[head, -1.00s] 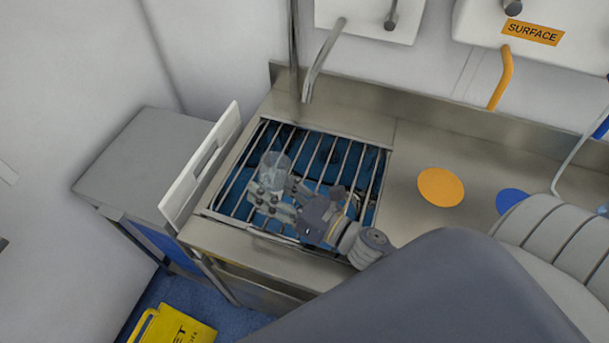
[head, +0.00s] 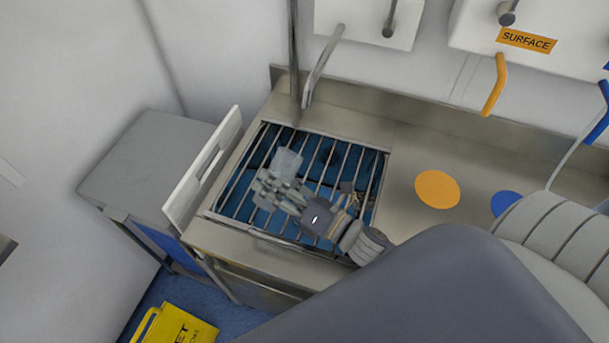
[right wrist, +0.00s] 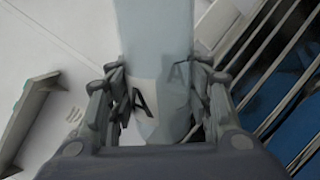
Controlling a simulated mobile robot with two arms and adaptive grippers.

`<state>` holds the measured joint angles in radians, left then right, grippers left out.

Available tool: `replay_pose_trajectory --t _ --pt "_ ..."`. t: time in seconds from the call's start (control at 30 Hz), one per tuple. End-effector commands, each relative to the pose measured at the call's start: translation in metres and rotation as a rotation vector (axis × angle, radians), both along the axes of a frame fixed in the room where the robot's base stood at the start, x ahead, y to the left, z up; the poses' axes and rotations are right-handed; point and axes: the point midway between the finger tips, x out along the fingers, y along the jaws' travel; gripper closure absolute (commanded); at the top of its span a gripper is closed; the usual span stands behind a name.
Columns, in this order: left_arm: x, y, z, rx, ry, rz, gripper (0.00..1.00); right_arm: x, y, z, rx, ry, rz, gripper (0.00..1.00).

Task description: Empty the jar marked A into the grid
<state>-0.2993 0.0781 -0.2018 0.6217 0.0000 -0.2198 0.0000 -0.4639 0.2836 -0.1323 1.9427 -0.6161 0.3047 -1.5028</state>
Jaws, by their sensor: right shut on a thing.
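The jar marked A (right wrist: 155,50) is clear and shows a black letter A on a pale label in the right wrist view. My right gripper (right wrist: 158,105) is shut on it, with one finger on each side. In the head view the jar (head: 287,160) is tilted, held by the right gripper (head: 276,183) above the grid (head: 327,165). The grid is a set of metal bars over a dark blue basin. Whether anything is in the jar cannot be told. My left gripper is not in view.
A tap (head: 322,68) stands behind the grid. A white panel (head: 203,170) rises at the grid's left edge. The steel counter (head: 405,150) to the right is clear, with orange (head: 437,189) and blue (head: 506,202) discs on it. A yellow sign (head: 178,325) lies on the floor.

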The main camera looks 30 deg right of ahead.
Motion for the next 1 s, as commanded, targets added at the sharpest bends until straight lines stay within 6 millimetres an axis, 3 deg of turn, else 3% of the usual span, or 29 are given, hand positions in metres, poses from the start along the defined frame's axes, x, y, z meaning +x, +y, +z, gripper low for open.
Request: replay_pose_trajectory --t 1.0 --pt "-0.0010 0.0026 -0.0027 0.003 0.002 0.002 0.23 -0.0017 0.0041 -0.0056 0.182 0.072 0.001 0.79"
